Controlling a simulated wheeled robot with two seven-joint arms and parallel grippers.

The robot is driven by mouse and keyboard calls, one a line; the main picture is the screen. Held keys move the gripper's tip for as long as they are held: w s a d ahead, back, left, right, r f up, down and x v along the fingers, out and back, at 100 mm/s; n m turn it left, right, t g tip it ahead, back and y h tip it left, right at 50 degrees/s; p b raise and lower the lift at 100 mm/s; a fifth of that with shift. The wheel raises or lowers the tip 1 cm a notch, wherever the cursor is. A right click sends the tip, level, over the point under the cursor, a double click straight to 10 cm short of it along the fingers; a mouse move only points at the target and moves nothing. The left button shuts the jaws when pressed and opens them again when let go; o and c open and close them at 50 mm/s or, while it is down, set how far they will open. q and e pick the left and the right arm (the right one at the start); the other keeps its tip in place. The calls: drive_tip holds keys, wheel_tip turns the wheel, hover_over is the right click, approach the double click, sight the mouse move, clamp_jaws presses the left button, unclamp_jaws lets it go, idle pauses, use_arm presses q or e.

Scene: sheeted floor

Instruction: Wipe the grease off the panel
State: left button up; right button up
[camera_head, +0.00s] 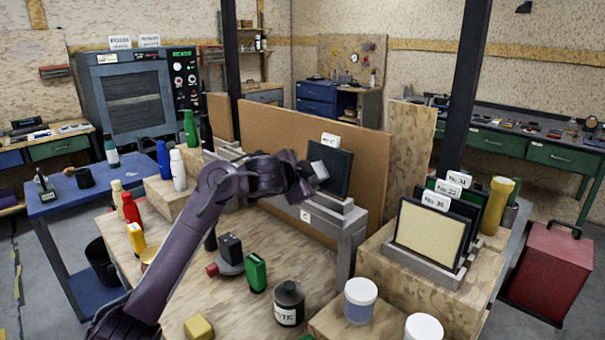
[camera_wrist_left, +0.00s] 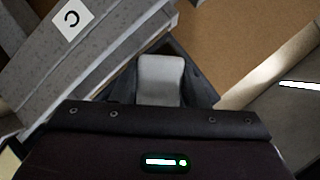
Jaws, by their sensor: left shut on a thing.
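A dark panel (camera_head: 337,168) stands nearly upright in a grey holder (camera_head: 328,212) on a grey block marked C, with a white tag behind its top. My left gripper (camera_head: 307,176) is shut on a pale grey block (camera_head: 319,171), close in front of the panel. I cannot tell whether the block touches the panel. In the left wrist view the pale grey block (camera_wrist_left: 160,78) sits between the dark fingers, and the C label (camera_wrist_left: 72,18) shows at upper left. No grease can be made out on the panel's visible face. My right gripper is not in view.
A rack (camera_head: 425,255) of tagged panels stands on a wooden block at right. Several bottles, a yellow sponge (camera_head: 198,327), a black jar (camera_head: 289,303) and white-lidded tubs (camera_head: 360,300) crowd the workbench. A brown board (camera_head: 290,140) rises behind the holder.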

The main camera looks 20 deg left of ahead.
use_arm(q)
drive_tip(key=shift+w, duration=0.15)
drive_tip(key=shift+w+a+p, duration=0.3)
drive_tip(key=shift+w+a, duration=0.05)
drive_tip(key=shift+a, duration=0.6)
drive_tip(key=shift+w+a+p, duration=0.3)
drive_tip(key=shift+a, duration=0.6)
drive_tip(key=shift+s, duration=0.1)
drive_tip(key=shift+s+a, duration=0.2)
drive_tip(key=shift+s, duration=0.05)
drive_tip(key=shift+s+a+r+p, duration=0.15)
drive_tip(key=shift+s+a+p, duration=0.15)
drive_tip(key=shift+s, duration=0.5)
drive_tip(key=shift+s+a+r+p, duration=0.1)
drive_tip(key=shift+s+a+p, duration=0.2)
drive_tip(key=shift+s, duration=0.5)
drive_tip(key=shift+s+a+r+p, duration=0.15)
drive_tip(key=shift+s+p, duration=0.25)
drive_tip(key=shift+s, duration=0.4)
drive_tip(key=shift+s, duration=0.1)
